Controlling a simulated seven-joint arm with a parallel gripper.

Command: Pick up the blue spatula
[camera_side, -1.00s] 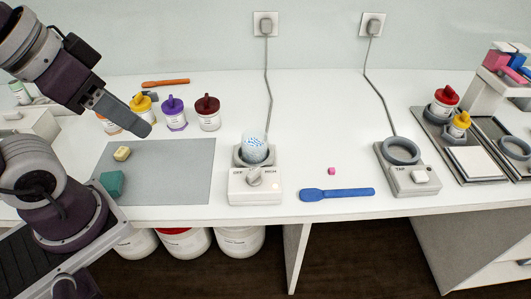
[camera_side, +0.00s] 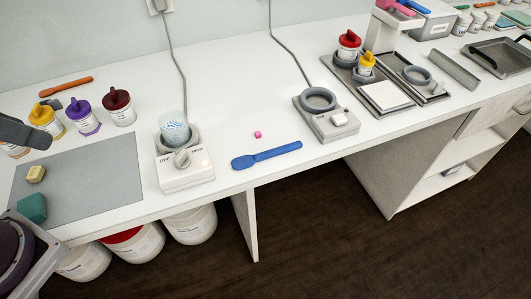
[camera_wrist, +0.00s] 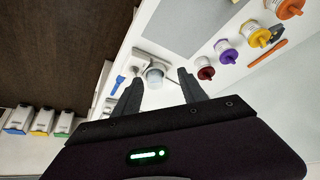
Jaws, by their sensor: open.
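In the wrist view a small blue shape, the spatula (camera_wrist: 117,84), shows left of my fingers. My gripper (camera_wrist: 159,77) is open there, with nothing between its fingers, and the mixer lies beyond them. In the side view only a grey part of my gripper (camera_side: 22,133) shows at the left edge, well away from the spatula.
A small pink cube (camera_side: 257,134) lies just behind the spatula. Lidded jars (camera_side: 83,119) stand behind the grey mat (camera_side: 85,180). Cords run up to the wall. The table around the spatula is mostly clear.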

